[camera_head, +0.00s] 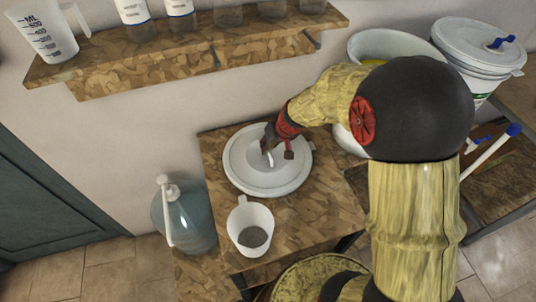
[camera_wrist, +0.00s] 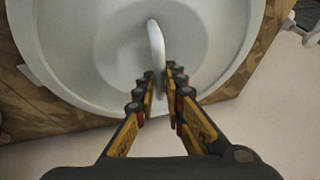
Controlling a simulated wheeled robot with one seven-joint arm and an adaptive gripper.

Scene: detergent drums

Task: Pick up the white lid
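The white lid (camera_head: 240,175) is a broad round disc with a raised curved handle (camera_head: 269,158). It lies level over the wooden table, and whether it is raised at all cannot be told. My gripper (camera_head: 275,150) comes down over its middle from the upper right. In the wrist view the lid (camera_wrist: 85,75) fills the upper part, and its white handle (camera_wrist: 156,42) runs down between my fingertips (camera_wrist: 160,78). The fingers are drawn close together on both sides of the handle's near end and appear closed on it. The fingers hide that end.
A white cup (camera_head: 240,217) with grey contents stands close to the lid's front edge. A blue-tinted jug (camera_head: 190,220) stands left of the wooden table (camera_head: 318,205). White tubs, one lidded (camera_head: 478,45), stand at the right. A wall shelf (camera_head: 180,55) holds containers behind.

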